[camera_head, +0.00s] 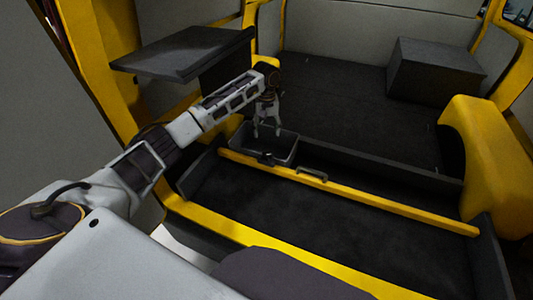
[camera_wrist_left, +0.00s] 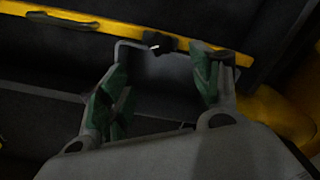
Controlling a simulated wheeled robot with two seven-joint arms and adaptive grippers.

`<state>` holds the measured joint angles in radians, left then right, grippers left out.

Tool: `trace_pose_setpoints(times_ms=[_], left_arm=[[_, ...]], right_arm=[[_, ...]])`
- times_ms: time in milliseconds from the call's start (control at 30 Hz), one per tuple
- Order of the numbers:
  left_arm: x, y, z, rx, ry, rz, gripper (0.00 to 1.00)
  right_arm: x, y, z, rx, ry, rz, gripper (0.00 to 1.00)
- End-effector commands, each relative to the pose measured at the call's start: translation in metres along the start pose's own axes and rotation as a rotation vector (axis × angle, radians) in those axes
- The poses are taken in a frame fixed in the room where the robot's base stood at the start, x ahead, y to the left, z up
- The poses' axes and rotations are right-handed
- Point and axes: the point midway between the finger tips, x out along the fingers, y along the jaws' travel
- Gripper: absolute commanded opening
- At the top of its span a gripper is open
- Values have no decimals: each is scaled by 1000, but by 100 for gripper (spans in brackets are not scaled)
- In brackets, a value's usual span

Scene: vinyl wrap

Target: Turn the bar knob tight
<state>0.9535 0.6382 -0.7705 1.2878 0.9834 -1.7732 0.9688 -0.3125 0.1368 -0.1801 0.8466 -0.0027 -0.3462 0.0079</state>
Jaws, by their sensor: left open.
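The yellow bar (camera_head: 400,208) runs across the front of the dark storage floor. A small black knob (camera_head: 266,157) sits on the bar near its left end; I take it for the bar knob. It also shows in the left wrist view (camera_wrist_left: 162,44), with a bright glint beside it. My left gripper (camera_head: 268,132) points down above the grey bin, just behind the knob. In the wrist view its green-padded fingers are spread (camera_wrist_left: 155,82), with nothing between them, and the knob lies beyond the fingertips. How far the knob is turned cannot be told. My right gripper is not seen.
A small grey bin (camera_head: 289,153) lies under my left gripper, behind the bar. A handle (camera_head: 312,175) stands on the bar to the right of the knob. A dark shelf (camera_head: 185,52) juts out at upper left. A dark box (camera_head: 435,70) stands at back right.

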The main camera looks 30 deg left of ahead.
Motion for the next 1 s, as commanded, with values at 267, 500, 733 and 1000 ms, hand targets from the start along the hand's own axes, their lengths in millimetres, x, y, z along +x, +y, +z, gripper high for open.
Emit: trace_pose_setpoints(times_ms=[267, 500, 733, 1000], left_arm=[[27, -1, 1, -1, -2, -3, 64], [58, -1, 0, 0, -2, -2, 64], [89, -1, 1, -1, -2, -2, 64], [120, -1, 0, -1, -1, -1, 64]], right_arm=[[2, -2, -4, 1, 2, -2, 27], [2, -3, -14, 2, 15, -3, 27], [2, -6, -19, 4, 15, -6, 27], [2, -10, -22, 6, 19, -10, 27]])
